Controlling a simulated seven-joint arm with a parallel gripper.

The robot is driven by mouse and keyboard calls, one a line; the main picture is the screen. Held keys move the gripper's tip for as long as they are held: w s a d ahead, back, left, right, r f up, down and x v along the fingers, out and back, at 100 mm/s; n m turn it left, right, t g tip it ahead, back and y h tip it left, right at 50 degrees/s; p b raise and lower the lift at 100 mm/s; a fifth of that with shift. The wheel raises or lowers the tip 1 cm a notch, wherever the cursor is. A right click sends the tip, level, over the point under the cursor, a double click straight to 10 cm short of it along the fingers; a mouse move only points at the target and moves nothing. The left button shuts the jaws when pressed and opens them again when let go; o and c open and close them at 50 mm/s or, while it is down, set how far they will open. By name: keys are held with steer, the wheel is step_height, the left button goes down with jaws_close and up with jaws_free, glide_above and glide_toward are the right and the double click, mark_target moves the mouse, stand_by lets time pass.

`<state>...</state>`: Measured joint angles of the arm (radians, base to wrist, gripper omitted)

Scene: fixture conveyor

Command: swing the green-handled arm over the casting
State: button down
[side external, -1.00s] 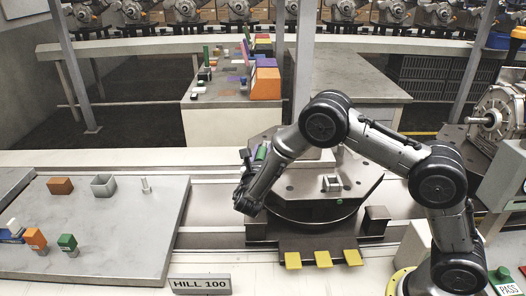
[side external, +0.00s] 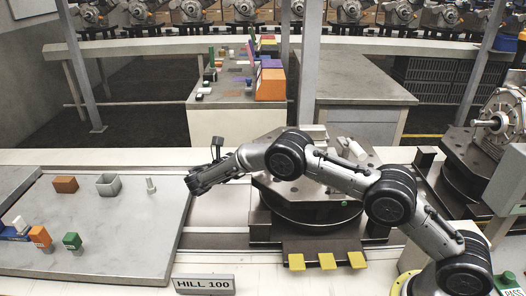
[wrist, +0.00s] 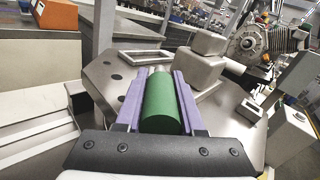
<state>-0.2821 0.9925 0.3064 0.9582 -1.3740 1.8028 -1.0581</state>
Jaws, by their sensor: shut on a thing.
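In the wrist view the green handle (wrist: 163,105), a smooth cylinder, lies lengthwise between the two purple fingers of my gripper (wrist: 163,78), which is shut on it. A short pale end shows beyond the handle; how it joins its arm is hidden. Beyond it is the grey fixture plate (wrist: 107,75) with holes, which the side view also shows on a round base (side external: 312,212). A pale grey stepped block (wrist: 197,72), possibly the casting, sits on the plate to the right of the handle.
A pale bench (side external: 95,235) at left carries a brown block (side external: 65,184), a grey open box (side external: 108,185), a bolt (side external: 151,185) and coloured blocks. Yellow pedals (side external: 327,261) lie before the fixture. A motor on another fixture (side external: 500,120) stands at right.

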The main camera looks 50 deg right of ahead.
steer(key=shift+w+f+m+g, duration=0.15)
steer(key=shift+m+g, duration=0.45)
steer(key=shift+g, duration=0.6)
steer(key=c, duration=0.5)
jaws_free()
steer(key=shift+w, duration=0.1)
steer(key=a, duration=0.3)
steer(key=shift+w+a+r, duration=0.1)
steer(key=shift+w+r, duration=0.15)
step_height(320, 180, up, 7)
steer(key=shift+f, duration=0.1)
